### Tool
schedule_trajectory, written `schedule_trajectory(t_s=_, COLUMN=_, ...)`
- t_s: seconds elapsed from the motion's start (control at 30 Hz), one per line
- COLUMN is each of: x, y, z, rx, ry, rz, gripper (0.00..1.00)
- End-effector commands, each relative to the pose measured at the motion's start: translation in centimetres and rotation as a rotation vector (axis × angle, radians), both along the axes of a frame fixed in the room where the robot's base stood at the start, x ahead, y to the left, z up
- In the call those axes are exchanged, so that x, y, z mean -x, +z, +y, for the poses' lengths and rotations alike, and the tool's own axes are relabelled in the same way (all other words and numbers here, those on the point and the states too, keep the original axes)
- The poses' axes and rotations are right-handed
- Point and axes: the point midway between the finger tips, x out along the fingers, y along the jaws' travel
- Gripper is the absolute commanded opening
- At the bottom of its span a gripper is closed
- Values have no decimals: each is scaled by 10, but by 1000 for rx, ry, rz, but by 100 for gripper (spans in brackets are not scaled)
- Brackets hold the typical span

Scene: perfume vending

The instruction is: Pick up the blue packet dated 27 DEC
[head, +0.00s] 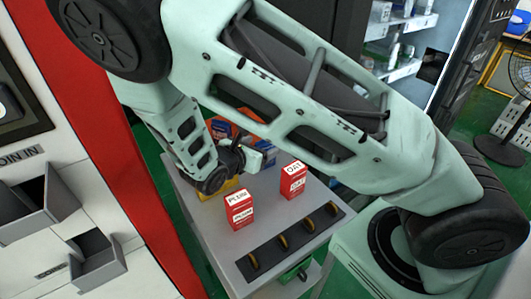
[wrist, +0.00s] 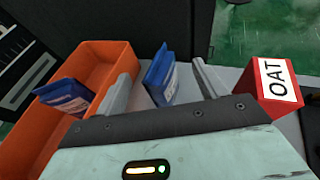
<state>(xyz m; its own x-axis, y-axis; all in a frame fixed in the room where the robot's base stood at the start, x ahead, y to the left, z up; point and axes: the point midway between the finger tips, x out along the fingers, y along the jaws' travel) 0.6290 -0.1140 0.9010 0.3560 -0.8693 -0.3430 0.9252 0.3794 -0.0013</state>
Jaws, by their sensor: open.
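In the wrist view a blue packet (wrist: 160,75) with a pale label stands between the two fingers of my gripper (wrist: 162,72). The fingers are apart, with space on both sides of the packet. No date can be read on either packet. In the head view my gripper (head: 254,157) is low over the grey table by the orange tray (head: 256,128), and my arm hides much of that area.
A red box marked OAT (wrist: 275,88) stands close to the right of my gripper; it also shows in the head view (head: 293,180). A red PLUM box (head: 240,212) and a dark strip holding several coins (head: 283,242) are nearer on the table (head: 209,233).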

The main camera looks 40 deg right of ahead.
Motion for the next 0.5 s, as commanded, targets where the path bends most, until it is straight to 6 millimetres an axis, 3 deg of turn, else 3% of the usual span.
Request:
schedule_trajectory(t_s=0.13, x=-6, y=-5, z=-15, rx=1, ry=-2, rz=0, gripper=71)
schedule_trajectory(t_s=0.4, x=-8, y=-7, z=-18, rx=0, ry=1, rz=-1, gripper=71)
schedule_trajectory(t_s=0.43, x=-8, y=-7, z=-18, rx=0, ry=1, rz=-1, gripper=68)
schedule_trajectory(t_s=0.5, x=-8, y=-7, z=-18, rx=0, ry=1, rz=-1, gripper=49)
